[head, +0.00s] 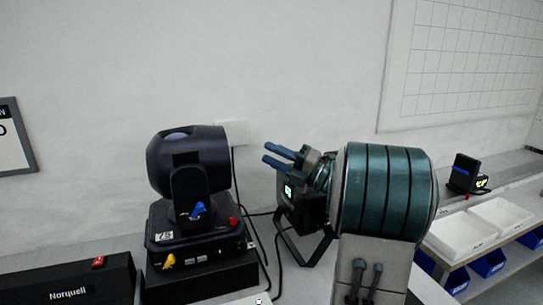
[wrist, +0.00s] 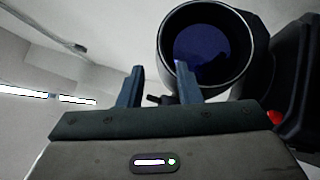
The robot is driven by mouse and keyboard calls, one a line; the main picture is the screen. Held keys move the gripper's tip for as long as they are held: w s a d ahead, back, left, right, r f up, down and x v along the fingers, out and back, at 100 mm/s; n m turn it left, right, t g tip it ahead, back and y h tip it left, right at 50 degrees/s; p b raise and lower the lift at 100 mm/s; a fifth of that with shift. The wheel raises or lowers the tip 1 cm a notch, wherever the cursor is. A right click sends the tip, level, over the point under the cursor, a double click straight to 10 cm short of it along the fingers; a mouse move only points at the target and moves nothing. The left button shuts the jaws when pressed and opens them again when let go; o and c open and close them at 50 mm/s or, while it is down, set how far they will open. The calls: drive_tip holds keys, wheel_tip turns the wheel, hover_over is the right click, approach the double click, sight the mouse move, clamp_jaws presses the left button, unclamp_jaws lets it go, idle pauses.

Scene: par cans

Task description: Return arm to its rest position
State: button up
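My gripper (head: 276,155) is raised in front of the wall, at the end of my teal arm, with its fingers pointing left in the head view. The two fingers stand apart with nothing between them. In the wrist view my gripper (wrist: 158,85) also shows a gap between its fingers. A black moving-head light (head: 188,160) stands to the left of the fingers, apart from them in the head view. Its round lens (wrist: 205,52) appears beyond the fingers in the wrist view. My arm hides part of a black fixture (head: 303,212) behind it.
A black case marked Norquell (head: 68,285) stands at the front left. Cables hang behind the light. At the right, white trays (head: 455,236) and blue bins (head: 488,263) sit on shelving, with a small black device (head: 464,174) above. The wall space above my gripper is clear.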

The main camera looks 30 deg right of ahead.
drive_tip(key=w+a+r+m+t+h+p, duration=0.15)
drive_tip(key=w+m+h, duration=0.35)
drive_tip(key=m+h, duration=0.65)
drive_tip(key=s+a+f+m+g+p, duration=0.1)
drive_tip(key=s+a+f+m+g, duration=0.4)
drive_tip(key=s, duration=0.4)
drive_tip(key=s+a+f+m+g+h, duration=0.1)
drive_tip(key=s+a+f+m+g, duration=0.4)
drive_tip(key=s, duration=0.5)
drive_tip(key=s+a+f+m+g+h+p, duration=0.1)
drive_tip(key=s+a+f+m+g, duration=0.4)
drive_tip(key=s, duration=0.5)
drive_tip(key=a+f+m, duration=0.1)
drive_tip(key=m, duration=0.1)
drive_tip(key=shift+s+f+m+p, duration=0.15)
drive_tip(key=shift+f+m+p, duration=0.2)
drive_tip(key=shift+f, duration=0.05)
